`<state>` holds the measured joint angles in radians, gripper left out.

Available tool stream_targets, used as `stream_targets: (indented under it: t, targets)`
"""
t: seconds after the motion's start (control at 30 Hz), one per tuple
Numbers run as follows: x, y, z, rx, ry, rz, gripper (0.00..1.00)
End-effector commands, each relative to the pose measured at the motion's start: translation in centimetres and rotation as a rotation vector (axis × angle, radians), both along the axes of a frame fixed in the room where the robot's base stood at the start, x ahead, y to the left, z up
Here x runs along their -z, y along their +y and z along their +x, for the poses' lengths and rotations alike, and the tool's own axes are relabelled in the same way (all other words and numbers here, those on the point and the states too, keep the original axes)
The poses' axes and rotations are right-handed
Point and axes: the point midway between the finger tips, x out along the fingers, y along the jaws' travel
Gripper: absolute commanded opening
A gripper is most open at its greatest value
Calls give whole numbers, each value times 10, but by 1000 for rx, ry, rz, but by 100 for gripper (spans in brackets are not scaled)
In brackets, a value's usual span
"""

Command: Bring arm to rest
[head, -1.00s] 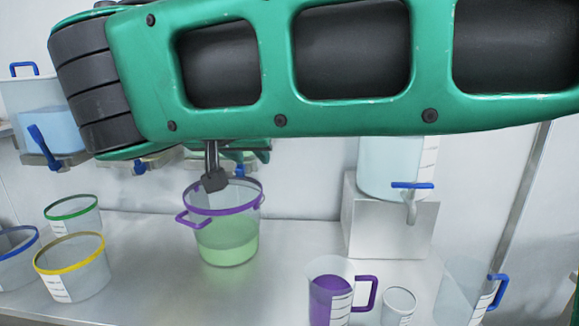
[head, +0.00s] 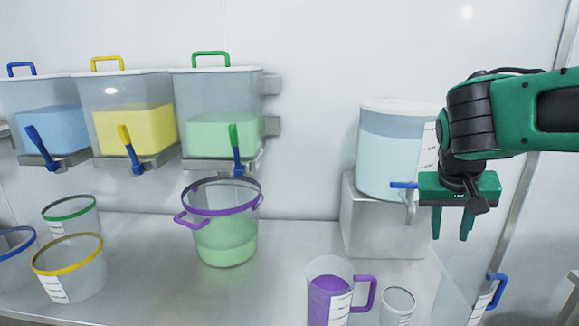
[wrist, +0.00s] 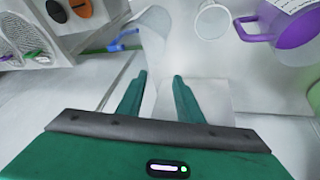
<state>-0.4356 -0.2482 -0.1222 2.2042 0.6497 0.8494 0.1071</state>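My gripper (head: 452,222) hangs at the right of the head view, fingers down, in front of the clear tank on its metal block. Its two green fingers also show in the wrist view (wrist: 162,88); they are apart with nothing between them. My arm comes in from the right edge. A clear bucket with a purple rim (head: 224,232) holds green liquid and stands on the bench, well left of my gripper.
A purple-handled jug (head: 328,299), a small clear cup (head: 397,306) and a blue-handled jug (head: 467,300) stand at the front right. Blue (head: 52,130), yellow (head: 134,130) and green (head: 222,132) dispensers hang on the wall. The tank (head: 385,150) sits on a block (head: 375,232). Buckets stand at left.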

Motion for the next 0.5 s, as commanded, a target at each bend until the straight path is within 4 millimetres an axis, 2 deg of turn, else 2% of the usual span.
stream_targets:
  t: [0.03, 0.2, 0.33, 0.5]
  targets:
    - [8, -18, -17, 27, 27, 17, 33]
    - [37, -56, -73, 83, 117, 87, 33]
    - [58, -72, -120, 124, 177, 152, 33]
    - [82, -78, -177, 169, 237, 244, 33]
